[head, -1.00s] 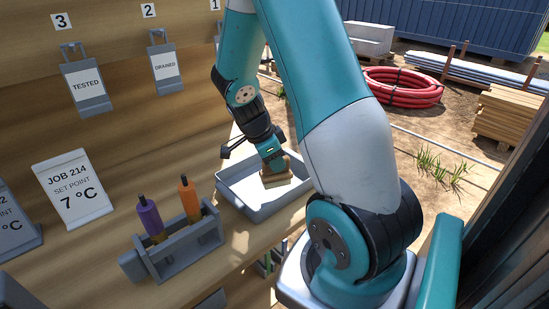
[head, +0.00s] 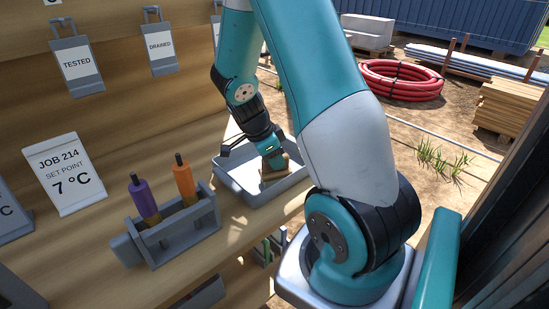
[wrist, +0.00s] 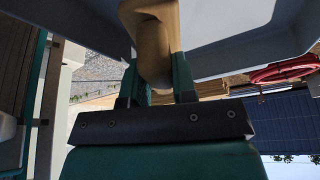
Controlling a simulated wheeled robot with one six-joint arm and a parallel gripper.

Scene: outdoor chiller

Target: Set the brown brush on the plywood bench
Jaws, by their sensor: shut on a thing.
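My gripper (head: 272,161) is shut on a tan-brown thing, which looks like the brown brush (head: 277,175), at the grey tray. In the wrist view the brush's rounded tan handle (wrist: 152,45) sits between the two fingers (wrist: 157,88). I cannot tell whether the brush touches the tray floor. The plywood bench (head: 110,196) runs along the left under the tray, with bare wood around it.
The grey tray (head: 245,193) has raised walls around the gripper. A grey holder (head: 185,232) with a purple-handled tool (head: 143,197) and an orange-handled tool (head: 184,178) stands left of it. A JOB 214 sign (head: 66,175) stands farther left. Tags (head: 77,65) hang on the back panel.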

